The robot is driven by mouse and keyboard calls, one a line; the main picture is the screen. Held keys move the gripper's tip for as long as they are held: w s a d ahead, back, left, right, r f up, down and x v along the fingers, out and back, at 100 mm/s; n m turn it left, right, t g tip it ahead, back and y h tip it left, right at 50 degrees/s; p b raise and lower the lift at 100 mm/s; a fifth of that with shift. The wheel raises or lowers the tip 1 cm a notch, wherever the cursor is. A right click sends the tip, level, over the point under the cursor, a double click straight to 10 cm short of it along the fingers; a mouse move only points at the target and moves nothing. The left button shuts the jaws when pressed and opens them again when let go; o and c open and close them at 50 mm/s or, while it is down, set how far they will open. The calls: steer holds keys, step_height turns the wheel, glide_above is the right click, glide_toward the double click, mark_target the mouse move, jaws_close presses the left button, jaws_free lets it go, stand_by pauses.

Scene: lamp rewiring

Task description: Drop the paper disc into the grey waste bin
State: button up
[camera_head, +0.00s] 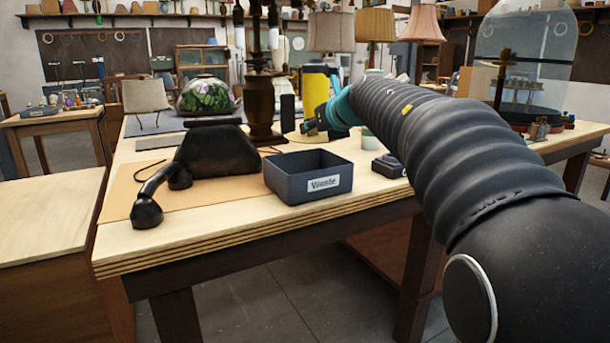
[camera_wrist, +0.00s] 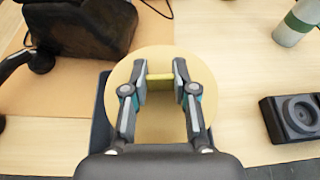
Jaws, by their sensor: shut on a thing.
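My gripper (camera_wrist: 160,82) is shut on a small yellow tab that stands up from the middle of the pale tan paper disc (camera_wrist: 160,122). The disc hangs flat below the fingers. The bin is an open box labelled "Waste" near the table's front edge. In the wrist view, the disc covers most of the bin, and only dark edges of the bin (camera_wrist: 99,118) show beside it.
A dark slumped object (camera_head: 212,158) with a black rounded end lies left of the bin on a tan mat (camera_head: 119,198). A small dark box with a round top (camera_wrist: 297,117) sits to the right. A green-banded cylinder (camera_wrist: 298,22) stands farther back. A dark lamp stem (camera_head: 262,105) rises behind the bin.

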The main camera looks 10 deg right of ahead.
steer(key=shift+a+f+b, duration=0.1)
steer(key=shift+f+b, duration=0.65)
steer(key=shift+f, duration=1.5)
steer(key=o, duration=0.8)
steer(key=shift+o, duration=0.2)
steer(key=shift+s+r, duration=0.1)
steer(key=v, duration=1.2)
